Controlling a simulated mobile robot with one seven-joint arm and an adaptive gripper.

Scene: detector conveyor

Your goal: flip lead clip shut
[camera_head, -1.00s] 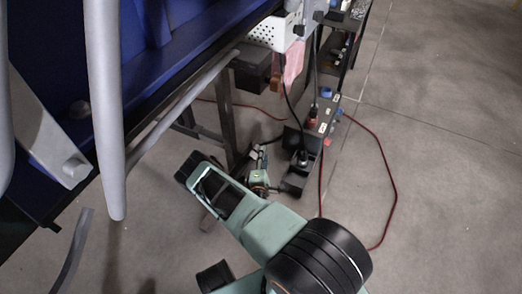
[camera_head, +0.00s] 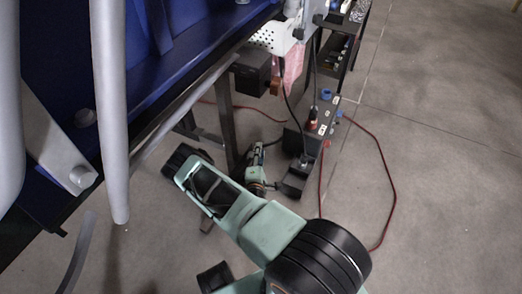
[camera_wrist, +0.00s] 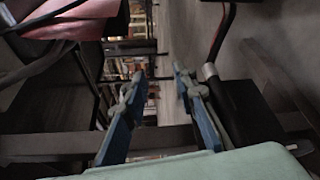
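My gripper (camera_wrist: 158,76) shows in the wrist view with two blue-and-grey fingers spread apart and nothing between them. In the head view, the end of my arm is low beside a black cable connector (camera_head: 303,161) at a dark box; the fingertips are hard to make out there. In the wrist view, a dark cable with a grey plug end (camera_wrist: 210,72) lies just right of the fingers, apart from them. I cannot pick out a lead clip or tell whether one is open or shut.
A large blue machine (camera_head: 190,65) with pale rails fills the upper left. A white perforated box (camera_head: 272,38) and pink cloth (camera_head: 292,68) are above my gripper. A dark rail unit (camera_head: 325,118) stands behind. A red cable (camera_head: 393,195) loops over open floor at right.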

